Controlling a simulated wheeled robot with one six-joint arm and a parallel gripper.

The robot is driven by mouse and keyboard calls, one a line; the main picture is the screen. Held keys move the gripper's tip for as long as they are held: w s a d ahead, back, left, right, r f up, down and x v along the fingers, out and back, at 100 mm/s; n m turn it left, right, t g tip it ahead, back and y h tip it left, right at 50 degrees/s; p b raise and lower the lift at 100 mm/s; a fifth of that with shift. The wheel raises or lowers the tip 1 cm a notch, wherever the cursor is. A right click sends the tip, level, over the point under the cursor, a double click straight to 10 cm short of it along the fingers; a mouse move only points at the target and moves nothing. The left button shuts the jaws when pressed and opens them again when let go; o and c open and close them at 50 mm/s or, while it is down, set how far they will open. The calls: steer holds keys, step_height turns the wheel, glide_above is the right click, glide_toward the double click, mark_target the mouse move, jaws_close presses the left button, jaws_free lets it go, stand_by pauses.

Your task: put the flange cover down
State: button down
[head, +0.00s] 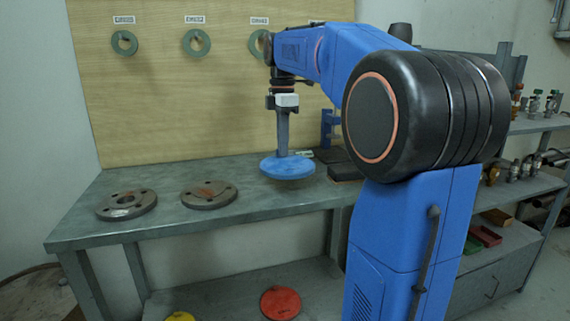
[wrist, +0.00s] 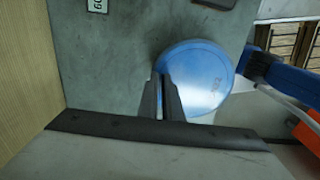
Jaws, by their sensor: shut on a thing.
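The flange cover (head: 288,168) is a round blue disc, lying level over the right part of the workbench (head: 165,233). My gripper (head: 282,151) points down from above and is shut on the cover's upright middle part, which the fingers hide. A shadow shows under the disc; I cannot tell for sure whether it touches the bench top. In the wrist view the blue cover (wrist: 208,78) sits between and beyond the two dark fingers (wrist: 162,98), with grey bench top around it.
Two grey bolted flanges (head: 126,204) (head: 208,194) lie on the bench to the left. A dark block (head: 345,172) and a blue vise-like tool (head: 328,125) stand to the right and behind. A red disc (head: 281,303) and a yellow disc (head: 180,317) are on the lower shelf.

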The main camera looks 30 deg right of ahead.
mark_target(282, 160)
steer(key=shift+f, duration=2.4)
steer(key=shift+f, duration=0.1)
steer(key=c, duration=1.9)
jaws_free()
steer(key=shift+c, duration=0.2)
step_height(282, 160, up, 12)
steer(key=shift+r, duration=0.15)
